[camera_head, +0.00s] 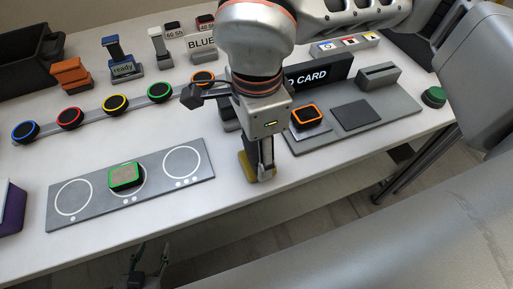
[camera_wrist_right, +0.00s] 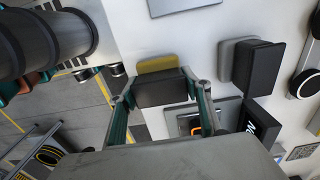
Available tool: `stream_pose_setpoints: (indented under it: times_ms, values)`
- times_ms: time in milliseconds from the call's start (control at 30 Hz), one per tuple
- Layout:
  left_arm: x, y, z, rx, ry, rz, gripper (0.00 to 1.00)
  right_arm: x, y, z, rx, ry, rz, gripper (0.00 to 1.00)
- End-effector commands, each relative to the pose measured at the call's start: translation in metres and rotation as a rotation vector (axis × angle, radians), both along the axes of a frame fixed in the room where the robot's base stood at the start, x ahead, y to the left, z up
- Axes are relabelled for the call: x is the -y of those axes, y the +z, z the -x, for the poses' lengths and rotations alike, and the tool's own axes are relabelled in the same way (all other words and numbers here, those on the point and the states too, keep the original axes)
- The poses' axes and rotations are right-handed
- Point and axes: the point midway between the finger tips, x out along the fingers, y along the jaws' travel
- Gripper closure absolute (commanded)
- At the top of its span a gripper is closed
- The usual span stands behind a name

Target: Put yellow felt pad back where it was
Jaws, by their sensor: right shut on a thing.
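The yellow felt pad (camera_wrist_right: 157,64) shows as a yellow strip on the far side of a dark block in the right wrist view. In the head view a yellow part (camera_head: 248,166) shows below my right gripper (camera_head: 262,170), near the table's front edge. My right gripper, also in the wrist view (camera_wrist_right: 160,95), is shut on the dark block that carries the yellow strip. I cannot tell whether the pad touches the table. My left gripper (camera_head: 150,266) hangs in front of the table edge, low in the head view, fingers apart and empty.
A grey plate (camera_head: 100,206) with white circles lies at left, a green-rimmed device (camera_head: 125,176) on it. An orange-rimmed device (camera_head: 307,115) sits at right, before a black card sign (camera_head: 325,75). A strip with several coloured rings (camera_head: 90,111) lies behind.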

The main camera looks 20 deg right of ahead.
Motion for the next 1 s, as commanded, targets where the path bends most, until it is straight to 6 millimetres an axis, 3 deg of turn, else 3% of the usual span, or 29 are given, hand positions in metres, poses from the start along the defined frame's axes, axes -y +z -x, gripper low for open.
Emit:
stream_pose_setpoints:
  times_ms: [33, 67, 100, 133, 567, 667, 1000]
  values:
    - [0.000, -0.004, 0.003, -0.006, -0.001, -0.001, 0.60, 0.000, -0.003, 0.000, -0.002, 0.000, 0.000, 0.69]
    - [0.000, -0.004, 0.003, -0.007, -0.001, -0.001, 0.60, 0.000, -0.003, 0.000, -0.002, 0.000, 0.000, 0.49]
    - [0.000, -0.004, 0.004, -0.008, -0.001, -0.002, 0.60, 0.000, -0.003, 0.000, -0.001, 0.000, 0.000, 0.39]
    - [0.000, -0.004, 0.004, -0.008, -0.001, -0.002, 0.60, 0.000, -0.002, 0.000, -0.001, 0.000, 0.000, 0.35]
    - [0.000, 0.002, 0.000, -0.001, -0.001, -0.001, 0.60, 0.000, 0.005, 0.000, 0.001, -0.001, 0.000, 0.35]
    - [0.000, 0.003, -0.002, 0.004, -0.001, 0.000, 0.60, 0.000, 0.017, -0.001, 0.004, -0.002, 0.000, 0.35]
    - [0.002, 0.007, -0.005, 0.008, -0.001, 0.007, 0.60, 0.000, 0.086, -0.001, 0.005, -0.001, 0.000, 0.35]
